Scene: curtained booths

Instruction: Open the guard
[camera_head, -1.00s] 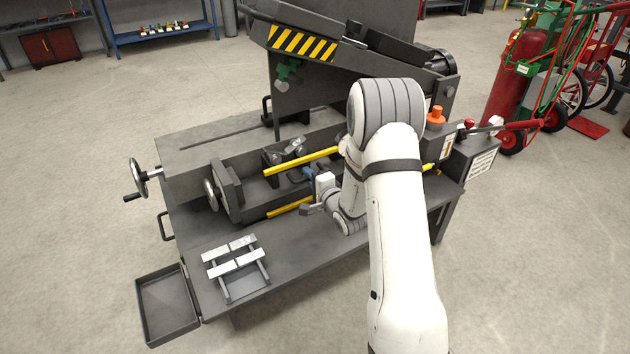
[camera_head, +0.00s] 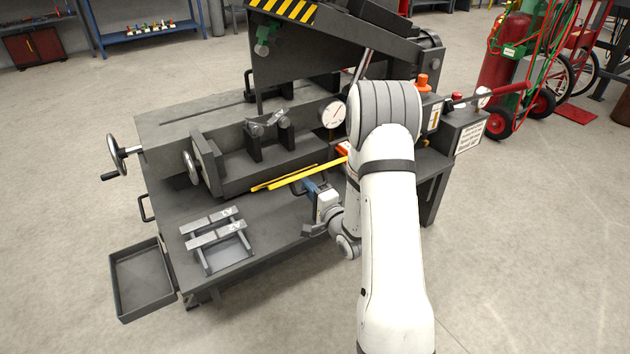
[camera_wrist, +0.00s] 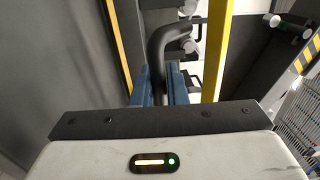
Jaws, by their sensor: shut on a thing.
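The guard, edged with yellow bars (camera_head: 300,178), lies along the front side of the machine's vise bed. It now shows nearly edge-on, its two bars close together. My gripper (camera_head: 309,187) is at the front of the guard, above the front table. In the wrist view its blue fingers (camera_wrist: 156,86) are closed around a dark, bent handle (camera_wrist: 160,48). A yellow bar (camera_wrist: 217,50) of the guard runs beside the handle there. My arm hides the guard's right end in the head view.
Behind the guard, the vise bed (camera_head: 225,155) is exposed, with a dial gauge (camera_head: 332,115) behind it. Metal blocks on rails (camera_head: 217,232) lie on the front table. A tray (camera_head: 143,280) hangs at the left corner, a handwheel (camera_head: 117,155) sticks out left. Open floor surrounds the machine.

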